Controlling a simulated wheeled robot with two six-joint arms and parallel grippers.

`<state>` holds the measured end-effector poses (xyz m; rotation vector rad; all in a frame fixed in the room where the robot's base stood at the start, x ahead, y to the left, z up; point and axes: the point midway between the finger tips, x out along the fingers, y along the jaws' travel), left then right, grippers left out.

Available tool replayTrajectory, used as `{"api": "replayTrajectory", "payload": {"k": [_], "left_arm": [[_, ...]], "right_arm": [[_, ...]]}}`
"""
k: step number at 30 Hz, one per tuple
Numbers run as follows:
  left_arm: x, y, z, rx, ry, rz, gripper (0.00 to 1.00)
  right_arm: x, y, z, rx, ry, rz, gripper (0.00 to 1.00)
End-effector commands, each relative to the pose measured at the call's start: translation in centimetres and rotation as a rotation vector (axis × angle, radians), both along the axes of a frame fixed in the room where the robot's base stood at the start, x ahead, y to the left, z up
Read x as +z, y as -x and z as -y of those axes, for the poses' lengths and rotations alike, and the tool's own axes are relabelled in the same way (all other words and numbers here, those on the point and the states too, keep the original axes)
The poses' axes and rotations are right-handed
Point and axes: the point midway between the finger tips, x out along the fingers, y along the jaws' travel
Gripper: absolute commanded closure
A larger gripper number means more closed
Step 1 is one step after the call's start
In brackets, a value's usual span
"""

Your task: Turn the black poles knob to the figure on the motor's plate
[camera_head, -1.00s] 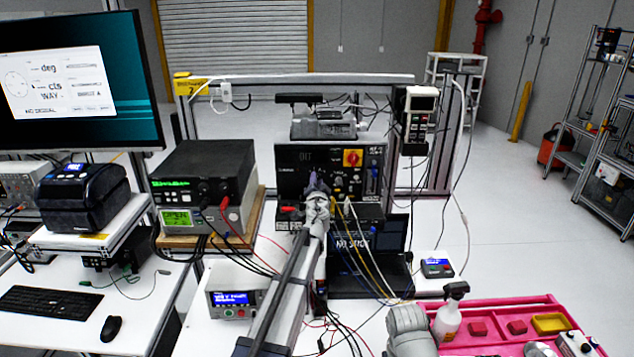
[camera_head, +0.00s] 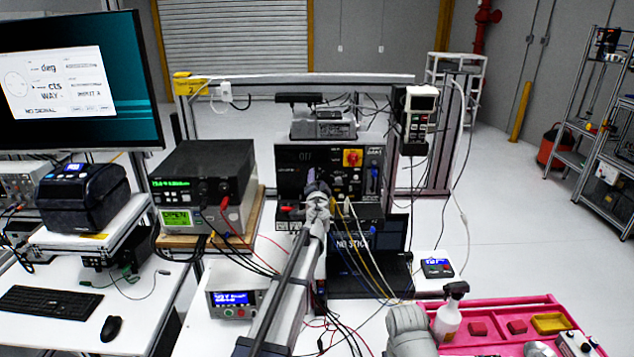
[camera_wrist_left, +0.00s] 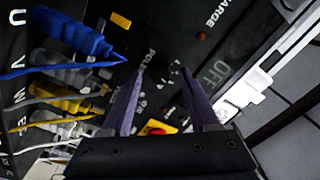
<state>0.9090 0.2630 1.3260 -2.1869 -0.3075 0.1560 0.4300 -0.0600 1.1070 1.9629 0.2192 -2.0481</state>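The black test unit (camera_head: 290,180) stands at the back of the bench, with a display and a red knob on a yellow plate (camera_head: 352,158). My left gripper (camera_head: 316,188) is in front of its panel, covering part of it. In the left wrist view my left gripper (camera_wrist_left: 161,74) has its two purple fingers apart, tips close to the panel beside lettering that seems to read "POLES". The black poles knob is hard to make out against the black panel between the tips; contact cannot be told. My right gripper is out of view. No motor plate figure is legible.
Blue, yellow and white plugs (camera_wrist_left: 70,100) with leads stick out beside the left gripper. A power supply (camera_head: 205,185) stands left of the unit, a laptop (camera_head: 375,270) below right. A pink tray (camera_head: 480,345) and spray bottle (camera_head: 448,318) are front right.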

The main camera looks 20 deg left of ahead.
Motion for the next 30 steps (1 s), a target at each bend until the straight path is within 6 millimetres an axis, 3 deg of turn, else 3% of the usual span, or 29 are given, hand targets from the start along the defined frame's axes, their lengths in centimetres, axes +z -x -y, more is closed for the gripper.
{"api": "replayTrajectory", "payload": {"k": [11, 24, 30], "left_arm": [[0.0, 0.6, 0.1, 0.0, 0.0, 0.0, 0.39], [0.0, 6.8, 1.9, 0.0, 0.0, 0.0, 0.39], [0.0, 7.6, 2.2, 0.0, 0.0, 0.0, 0.39]], "right_arm": [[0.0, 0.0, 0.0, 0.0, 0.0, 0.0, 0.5], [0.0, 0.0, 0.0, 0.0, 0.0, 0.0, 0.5], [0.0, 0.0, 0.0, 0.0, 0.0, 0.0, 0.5]]}}
